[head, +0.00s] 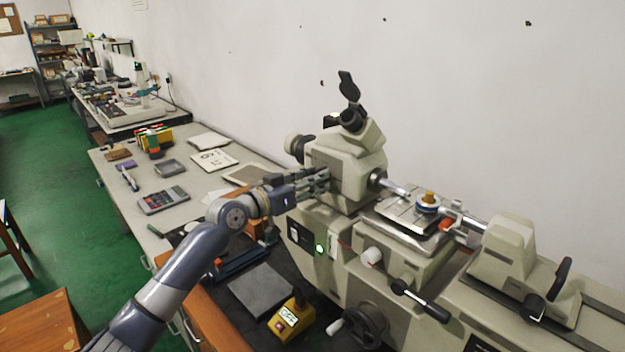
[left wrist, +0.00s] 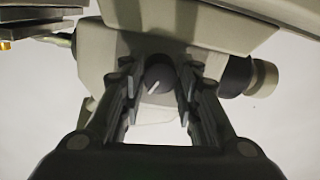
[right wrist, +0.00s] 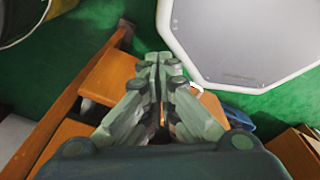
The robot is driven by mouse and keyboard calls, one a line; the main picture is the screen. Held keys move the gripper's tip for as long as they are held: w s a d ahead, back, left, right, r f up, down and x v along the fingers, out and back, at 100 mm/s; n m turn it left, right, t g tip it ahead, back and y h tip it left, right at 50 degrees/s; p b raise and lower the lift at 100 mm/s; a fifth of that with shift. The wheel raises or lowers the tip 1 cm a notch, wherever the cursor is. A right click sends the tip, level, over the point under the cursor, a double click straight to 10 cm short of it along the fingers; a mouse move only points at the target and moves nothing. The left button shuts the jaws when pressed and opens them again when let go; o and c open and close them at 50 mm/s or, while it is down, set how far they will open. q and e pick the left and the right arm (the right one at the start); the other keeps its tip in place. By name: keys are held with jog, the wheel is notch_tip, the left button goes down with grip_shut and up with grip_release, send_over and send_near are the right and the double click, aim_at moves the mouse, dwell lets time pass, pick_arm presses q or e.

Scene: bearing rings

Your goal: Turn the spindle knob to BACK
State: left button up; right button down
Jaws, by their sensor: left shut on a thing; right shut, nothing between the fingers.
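The spindle knob (left wrist: 157,75) is dark and round with a white pointer line. It sits on the cream machine (head: 345,165), and in the left wrist view its line slants from lower left to upper right. My left gripper (head: 322,180) reaches the left face of the machine's headstock. In the left wrist view its fingers (left wrist: 157,88) are shut on the knob, one on each side. In the head view the knob is hidden behind the fingers, and I cannot read any position marks. My right gripper (right wrist: 163,62) is shut and empty, away from the machine.
A yellow switch box (head: 290,318) marked OFF stands before the machine, near a dark grey plate (head: 262,290). A calculator (head: 163,199) lies on the bench at left. Wooden furniture (right wrist: 110,80) lies below my right gripper.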

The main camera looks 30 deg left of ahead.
pick_arm(q)
jog(key=n, duration=0.4)
jog(key=shift+n+p, duration=0.3)
jog(key=shift+p, duration=0.05)
dwell(0.3)
jog(key=o, duration=1.1)
jog(key=shift+c, duration=0.2)
jog(key=v, duration=1.1)
jog(key=shift+s+a, duration=0.25)
jog(key=shift+s, duration=0.15)
